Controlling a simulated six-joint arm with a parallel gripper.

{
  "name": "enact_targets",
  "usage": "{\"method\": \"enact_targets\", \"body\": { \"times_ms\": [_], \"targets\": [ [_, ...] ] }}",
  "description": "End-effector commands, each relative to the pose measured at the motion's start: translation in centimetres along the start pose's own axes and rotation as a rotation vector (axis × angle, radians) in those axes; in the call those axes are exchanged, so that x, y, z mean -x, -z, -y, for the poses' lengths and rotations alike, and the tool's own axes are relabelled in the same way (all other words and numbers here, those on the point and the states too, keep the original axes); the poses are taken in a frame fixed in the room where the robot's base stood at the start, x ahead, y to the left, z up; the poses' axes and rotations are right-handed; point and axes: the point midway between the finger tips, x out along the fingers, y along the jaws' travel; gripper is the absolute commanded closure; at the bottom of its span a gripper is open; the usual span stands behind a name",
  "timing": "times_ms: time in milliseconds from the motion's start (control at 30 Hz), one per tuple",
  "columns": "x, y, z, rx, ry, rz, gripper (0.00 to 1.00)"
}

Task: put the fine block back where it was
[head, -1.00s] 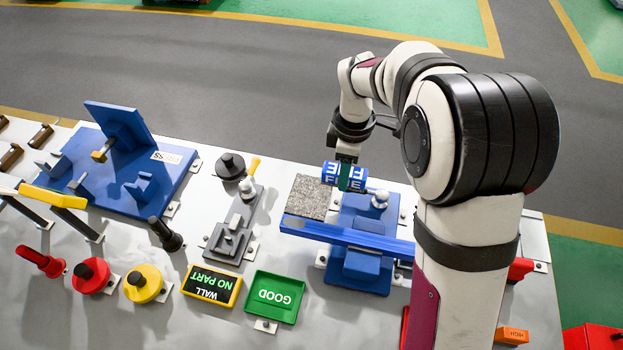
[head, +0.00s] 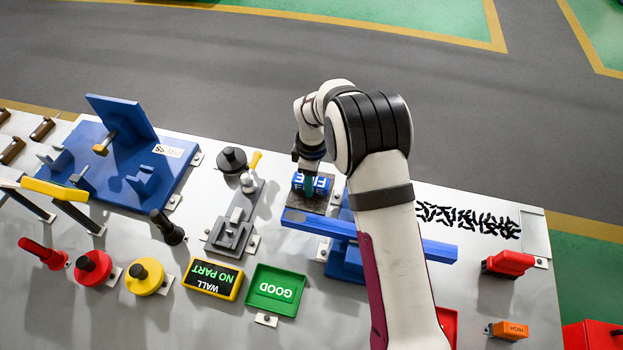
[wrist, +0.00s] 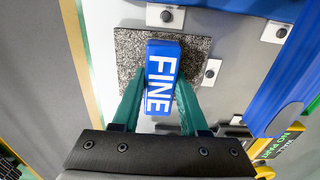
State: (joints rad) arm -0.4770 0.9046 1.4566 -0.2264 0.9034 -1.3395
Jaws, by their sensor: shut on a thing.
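The fine block is a blue block (head: 318,184) with white lettering "FINE". My gripper (head: 309,190) is shut on the block. I cannot tell whether the block touches the pad.
A blue bar on a fixture (head: 430,247) runs just in front of the pad. A grey toggle clamp (head: 236,222) and a black knob (head: 232,160) stand to the left. A green GOOD tray (head: 275,291) lies in front. Black shavings (head: 468,219) lie at the right.

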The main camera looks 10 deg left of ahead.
Motion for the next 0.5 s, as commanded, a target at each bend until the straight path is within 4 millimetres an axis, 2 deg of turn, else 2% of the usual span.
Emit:
{"method": "enact_targets", "body": {
  "times_ms": [200, 233, 367, 500],
  "targets": [
    [-0.26, -0.03, 0.01, 0.000, 0.001, 0.000, 1.00],
    [-0.23, -0.03, 0.01, 0.000, 0.001, 0.000, 0.51],
    [-0.21, -0.03, 0.01, 0.000, 0.001, 0.000, 0.28],
    [-0.20, -0.03, 0.01, 0.000, 0.001, 0.000, 0.27]
  ]
}}
